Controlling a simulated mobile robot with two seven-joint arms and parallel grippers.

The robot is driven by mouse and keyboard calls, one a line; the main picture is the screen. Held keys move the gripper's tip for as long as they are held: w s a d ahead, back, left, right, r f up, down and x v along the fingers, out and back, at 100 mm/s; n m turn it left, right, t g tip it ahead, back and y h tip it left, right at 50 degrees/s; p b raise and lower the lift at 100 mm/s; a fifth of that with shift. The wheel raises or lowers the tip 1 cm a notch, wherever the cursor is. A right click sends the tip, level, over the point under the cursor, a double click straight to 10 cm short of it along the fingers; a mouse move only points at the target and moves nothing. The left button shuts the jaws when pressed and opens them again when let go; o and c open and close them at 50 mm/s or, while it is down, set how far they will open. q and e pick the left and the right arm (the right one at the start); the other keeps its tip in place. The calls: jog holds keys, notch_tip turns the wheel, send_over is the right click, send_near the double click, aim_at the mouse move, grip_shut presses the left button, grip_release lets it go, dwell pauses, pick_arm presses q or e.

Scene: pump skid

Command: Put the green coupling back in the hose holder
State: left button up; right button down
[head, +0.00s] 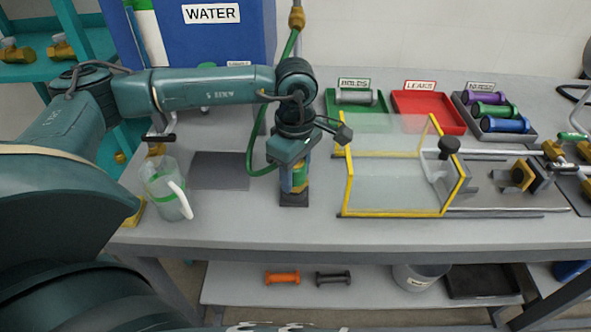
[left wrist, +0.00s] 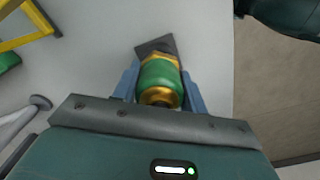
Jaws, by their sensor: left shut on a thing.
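My left gripper (head: 294,182) points down over the bench and is shut on the green coupling (head: 300,176), a green band between brass ends. In the left wrist view, the coupling (left wrist: 160,82) sits between the two blue fingers (left wrist: 160,92). The dark hose holder (head: 294,200) stands on the bench directly under the fingers, and part of it (left wrist: 155,46) shows past the coupling in the left wrist view. I cannot tell whether the coupling touches the holder or is seated in it. My right gripper is not in view.
A green hose (head: 253,150) loops down left of the gripper. A clear jug (head: 165,190) stands at the left. A yellow-framed clear guard (head: 390,180) stands close on the right. Green (head: 340,115) and red (head: 430,112) trays lie behind it. The bench front is clear.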

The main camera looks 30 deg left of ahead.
pick_arm(q)
jog(key=shift+f+b, duration=0.55)
jog(key=shift+f, duration=0.1)
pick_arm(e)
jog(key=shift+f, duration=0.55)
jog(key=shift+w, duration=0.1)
pick_arm(q)
jog(key=o, duration=1.3)
jog(key=shift+c, duration=0.2)
notch_tip(320, 180, up, 13)
jog(key=shift+r, duration=0.1)
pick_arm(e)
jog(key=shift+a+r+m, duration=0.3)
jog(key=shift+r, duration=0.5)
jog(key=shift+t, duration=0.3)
